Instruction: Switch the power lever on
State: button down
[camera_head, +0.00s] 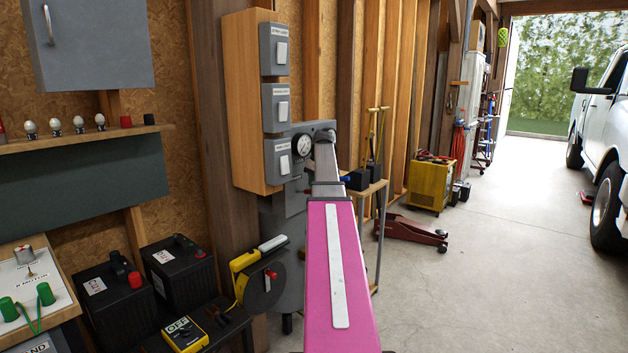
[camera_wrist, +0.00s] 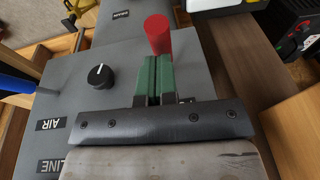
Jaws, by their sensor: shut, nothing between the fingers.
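A red cylinder (camera_wrist: 158,34), which looks like a lever grip, stands up from a grey panel (camera_wrist: 200,75) in the wrist view. I cannot tell for certain that it is the power lever. My gripper (camera_wrist: 158,62) has its green fingertips together with nothing between them. They are right at the near side of the red cylinder; whether they touch it is unclear. In the head view my pink arm reaches to a grey machine (camera_head: 297,200) with a round gauge (camera_head: 302,146). My arm hides the fingertips and the red cylinder there.
A black knob (camera_wrist: 100,76) and a blue handle (camera_wrist: 16,84) are on the panel's left, near AIR and LINE labels. Grey switch boxes (camera_head: 277,108) hang on a wooden post beside the machine. A yellow unit (camera_head: 430,185) and red jack (camera_head: 411,230) stand behind; open floor lies right.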

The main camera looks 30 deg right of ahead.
dwell(0.3)
jog(key=shift+s+f+t, duration=0.2)
jog(key=shift+f+t, duration=0.05)
jog(key=shift+t, duration=0.15)
jog(key=shift+s+f, duration=0.1)
jog(key=shift+f, duration=0.05)
jog(key=shift+s+d+f+t+y, duration=0.2)
jog(key=shift+s+f+t+y, duration=0.2)
jog(key=shift+f+t, duration=0.25)
jog(key=f+t, duration=0.1)
jog(key=f+t+y, duration=0.1)
jog(key=f+t, duration=0.1)
jog(key=shift+s+d, duration=0.1)
jog(key=shift+s, duration=0.25)
jog(key=shift+t+y, duration=0.6)
jog(key=shift+t, duration=0.25)
jog(key=shift+w+f, duration=0.15)
jog(key=shift+f, duration=0.95)
jog(key=shift+w+f, duration=0.15)
jog(key=shift+f, duration=1)
